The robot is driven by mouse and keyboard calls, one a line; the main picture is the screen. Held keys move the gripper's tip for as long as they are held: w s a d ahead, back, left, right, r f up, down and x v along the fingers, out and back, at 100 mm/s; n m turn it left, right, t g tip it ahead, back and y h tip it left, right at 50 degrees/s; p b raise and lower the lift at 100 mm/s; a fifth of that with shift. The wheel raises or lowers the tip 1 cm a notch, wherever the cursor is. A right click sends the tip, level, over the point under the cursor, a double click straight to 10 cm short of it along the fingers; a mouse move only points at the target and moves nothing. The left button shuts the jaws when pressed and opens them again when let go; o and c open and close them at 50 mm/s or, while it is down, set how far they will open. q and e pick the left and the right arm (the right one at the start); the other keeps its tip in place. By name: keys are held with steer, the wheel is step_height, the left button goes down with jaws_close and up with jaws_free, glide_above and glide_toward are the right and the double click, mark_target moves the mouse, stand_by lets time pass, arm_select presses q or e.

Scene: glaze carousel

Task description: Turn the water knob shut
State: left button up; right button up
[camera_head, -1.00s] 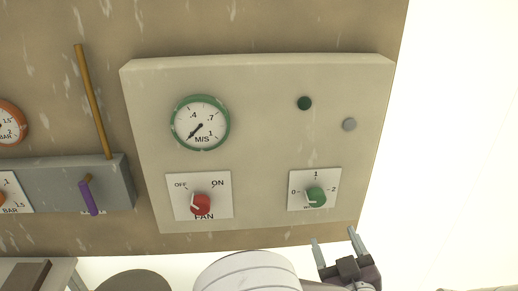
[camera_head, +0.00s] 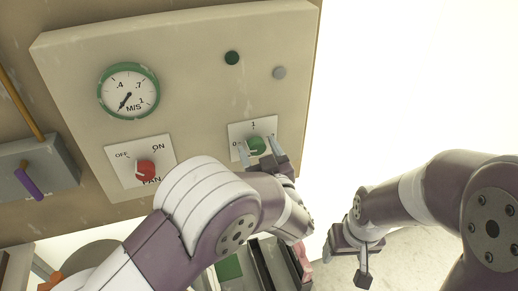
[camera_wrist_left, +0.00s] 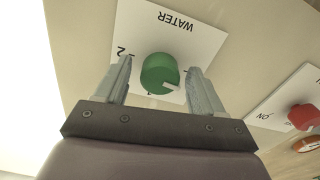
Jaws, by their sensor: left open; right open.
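The green water knob (camera_head: 256,146) sits on a white plate (camera_head: 236,131) at the lower right of the panel. In the left wrist view the knob (camera_wrist_left: 160,72) is in the middle, under the upside-down word WATER. Its white mark points right, towards the side away from the 2; the exact setting cannot be told. My left gripper (camera_head: 260,149) is open, with one finger on each side of the knob. The wrist view shows a small gap at both fingers (camera_wrist_left: 158,68). My right gripper (camera_head: 346,266) is open and empty, low and right of the panel.
The beige panel (camera_head: 200,85) also carries a red fan knob (camera_head: 146,170), a green-rimmed gauge (camera_head: 128,91), and a dark green button (camera_head: 232,58) beside a grey one (camera_head: 279,73). A purple lever (camera_head: 28,184) is at left.

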arm_select(q)
steer(key=shift+c, duration=0.7)
steer(key=c, duration=0.9)
steer(key=shift+f+n+b, duration=0.3)
steer(key=shift+n+b, duration=0.4)
steer(key=shift+b, duration=0.35)
steer(key=shift+r, duration=0.25)
steer(key=o, duration=1)
steer(key=shift+o, duration=0.2)
steer(key=b+v, duration=0.1)
steer(key=v, duration=1.1)
steer(key=shift+s+b, duration=0.35)
steer(key=shift+b, duration=0.05)
